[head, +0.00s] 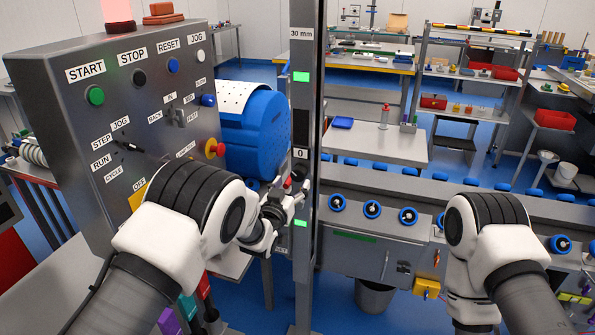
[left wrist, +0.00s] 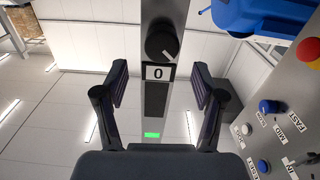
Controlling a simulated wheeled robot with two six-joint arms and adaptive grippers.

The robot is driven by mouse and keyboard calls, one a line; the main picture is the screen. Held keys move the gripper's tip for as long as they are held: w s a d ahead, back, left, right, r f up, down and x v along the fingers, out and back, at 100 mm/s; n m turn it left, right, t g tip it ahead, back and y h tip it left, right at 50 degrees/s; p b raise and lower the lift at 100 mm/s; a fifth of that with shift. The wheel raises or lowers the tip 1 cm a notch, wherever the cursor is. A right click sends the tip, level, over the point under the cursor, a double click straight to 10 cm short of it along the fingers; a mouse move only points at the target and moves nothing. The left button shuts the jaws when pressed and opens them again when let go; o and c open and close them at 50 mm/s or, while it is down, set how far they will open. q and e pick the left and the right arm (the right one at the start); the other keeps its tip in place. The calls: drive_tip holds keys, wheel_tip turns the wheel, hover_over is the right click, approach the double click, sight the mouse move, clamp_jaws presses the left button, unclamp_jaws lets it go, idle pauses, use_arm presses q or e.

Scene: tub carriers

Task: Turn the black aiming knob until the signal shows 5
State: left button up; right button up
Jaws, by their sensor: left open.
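The signal plate (head: 301,153) on the grey post reads 0; it also shows in the left wrist view (left wrist: 158,72). The black aiming knob (left wrist: 160,41) sits on the same post beside the plate, with a white mark on its lower right rim in that view. My left gripper (head: 287,195) is open in front of the post, and the head view shows its fingers near the knob. In the left wrist view its two fingers (left wrist: 159,80) stand apart on either side of the plate, with nothing between them. My right gripper is out of view.
A grey control box (head: 125,190) with START, STOP and RESET buttons stands left of the post. A blue drum (head: 257,130) is behind. Green lights (head: 301,77) glow on the post. A conveyor with blue rollers (head: 372,209) runs to the right.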

sight(297, 175)
use_arm(q)
drive_tip(key=x, duration=0.4)
drive_tip(key=shift+w+f+p, duration=0.15)
drive_tip(key=shift+w+p, duration=0.25)
drive_tip(key=shift+w+d, duration=0.3)
drive_tip(key=shift+w, duration=0.2)
drive_tip(key=c, duration=1.1)
